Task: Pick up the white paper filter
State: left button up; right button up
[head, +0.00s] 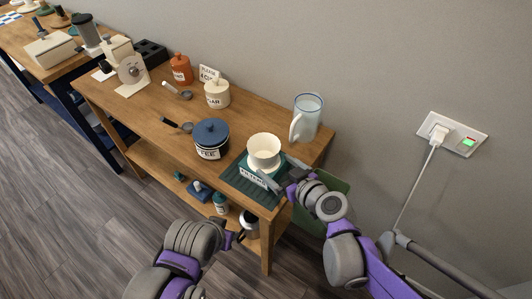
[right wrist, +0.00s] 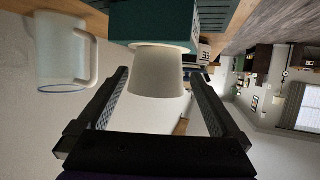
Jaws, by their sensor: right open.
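The white paper filter (head: 263,147) is a cup-like shape standing on a dark green holder (head: 235,178) labelled FILTERS, near the right end of the wooden table. My right gripper (head: 281,171) is open at the filter's near right side. In the right wrist view the picture is upside down, and the filter (right wrist: 158,72) shows ahead between the open fingers of the right gripper (right wrist: 160,80), with a gap on each side. The green holder (right wrist: 150,24) shows behind it. My left gripper (head: 238,237) is low, in front of the table; its jaws are unclear.
A clear jug (head: 308,116) stands close behind the filter; it also shows in the right wrist view (right wrist: 62,48). A blue-lidded coffee canister (head: 211,138) stands to the left. A sugar jar (head: 217,94) is farther back. The wall (head: 400,60) runs behind the table.

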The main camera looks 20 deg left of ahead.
aim_at(271, 162)
jog(key=x, duration=0.6)
jog(key=shift+w+f, duration=0.2)
jog(key=shift+c, duration=0.3)
jog(key=c, duration=0.9)
